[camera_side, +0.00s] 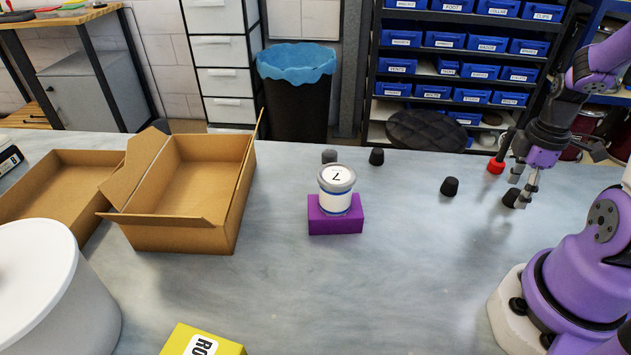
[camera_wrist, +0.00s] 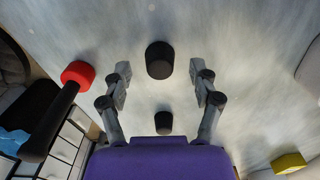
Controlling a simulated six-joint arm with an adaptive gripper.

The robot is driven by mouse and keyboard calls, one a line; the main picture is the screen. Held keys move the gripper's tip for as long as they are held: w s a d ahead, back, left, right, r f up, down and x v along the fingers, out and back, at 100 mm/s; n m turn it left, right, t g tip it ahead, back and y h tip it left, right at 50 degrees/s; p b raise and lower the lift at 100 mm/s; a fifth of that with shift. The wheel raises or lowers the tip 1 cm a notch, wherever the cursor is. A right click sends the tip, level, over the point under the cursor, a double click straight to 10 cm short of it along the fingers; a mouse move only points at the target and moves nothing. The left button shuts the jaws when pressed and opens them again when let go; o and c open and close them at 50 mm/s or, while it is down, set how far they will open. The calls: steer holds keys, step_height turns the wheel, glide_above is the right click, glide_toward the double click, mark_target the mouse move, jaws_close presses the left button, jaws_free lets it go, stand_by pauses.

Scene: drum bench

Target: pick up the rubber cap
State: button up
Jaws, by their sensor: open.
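Several black rubber caps stand on the grey bench. One cap (camera_side: 511,198) is at the right beside my fingertips, and another (camera_side: 450,187) stands a little left of it. Two more, a black cap (camera_side: 377,157) and a greyer one (camera_side: 330,157), are farther back. My gripper (camera_side: 524,188) points down with its fingers apart. In the wrist view, a cap (camera_wrist: 160,60) shows between the open fingertips, touching neither, and a second cap (camera_wrist: 164,123) shows nearer the purple palm. I cannot tell how far the fingertips are above the bench.
A red-headed mallet (camera_side: 495,165) is close behind my gripper; its red head (camera_wrist: 77,73) is left of the fingers in the wrist view. A white tin (camera_side: 336,201) stands on a purple block (camera_side: 336,226). An open cardboard box (camera_side: 185,237) is at left.

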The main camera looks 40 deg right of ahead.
steer(key=shift+f, duration=0.25)
steer(key=c, duration=0.9)
steer(key=shift+r, duration=0.1)
